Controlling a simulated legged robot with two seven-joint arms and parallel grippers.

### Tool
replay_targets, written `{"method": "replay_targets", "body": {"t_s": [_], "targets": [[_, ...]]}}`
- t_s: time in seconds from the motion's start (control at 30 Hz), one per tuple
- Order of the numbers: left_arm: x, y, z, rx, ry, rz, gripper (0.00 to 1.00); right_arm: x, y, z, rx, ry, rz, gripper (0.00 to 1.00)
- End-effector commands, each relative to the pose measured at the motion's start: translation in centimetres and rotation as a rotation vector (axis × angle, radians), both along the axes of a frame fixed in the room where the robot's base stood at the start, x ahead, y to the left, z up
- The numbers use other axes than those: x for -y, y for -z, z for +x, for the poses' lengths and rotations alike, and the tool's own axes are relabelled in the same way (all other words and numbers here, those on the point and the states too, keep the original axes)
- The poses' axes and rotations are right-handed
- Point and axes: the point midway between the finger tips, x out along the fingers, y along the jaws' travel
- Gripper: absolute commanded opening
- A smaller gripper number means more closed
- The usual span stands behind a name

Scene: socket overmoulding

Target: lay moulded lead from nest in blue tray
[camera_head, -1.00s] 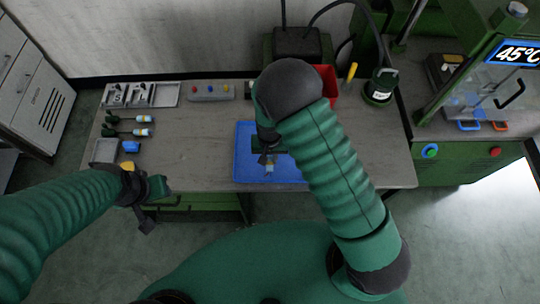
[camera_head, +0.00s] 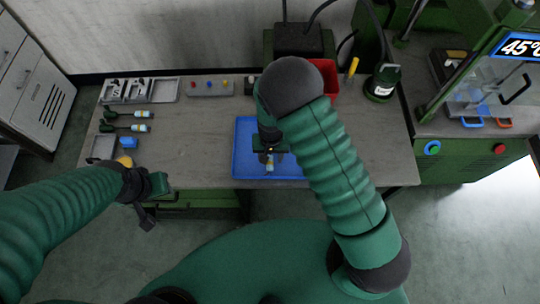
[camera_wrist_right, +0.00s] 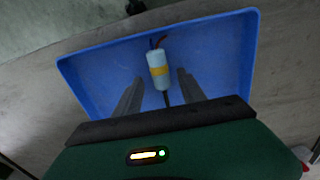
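The blue tray (camera_head: 240,160) is on the table, partly covered by my right arm. My left gripper (camera_head: 152,196) hangs by the table's front left edge; its fingers are unclear.
Two similar leads (camera_head: 140,114) lie at the table's left. Behind them are a grey fixture tray (camera_head: 165,90) and a button box (camera_head: 210,88). A small blue block (camera_head: 128,142), a red bin (camera_head: 328,80) and a green pot (camera_head: 380,84) stand around. The table between is clear.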

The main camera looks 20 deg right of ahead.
Motion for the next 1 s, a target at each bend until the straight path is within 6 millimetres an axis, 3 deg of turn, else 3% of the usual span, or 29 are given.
{"method": "replay_targets", "body": {"t_s": [0.27,0.37,0.47,0.8,1.0], "targets": [[0.0,0.0,0.0,0.000,0.000,0.000,0.36,-0.1,-0.1,0.0,0.000,0.000,0.000,0.47],[0.0,0.0,0.0,0.000,0.000,0.000,0.36,-0.1,-1.0,0.1,0.002,-0.001,0.000,0.47],[0.0,0.1,0.0,0.000,0.000,0.000,0.36,-0.1,-3.0,0.1,0.004,-0.001,0.001,0.47],[0.0,0.1,0.0,0.000,0.000,0.000,0.36,0.0,-12.9,0.1,0.005,-0.001,0.003,0.47],[0.0,0.1,0.0,0.000,0.000,0.000,0.36,0.0,-16.2,0.1,0.001,-0.001,0.002,0.47]]}}
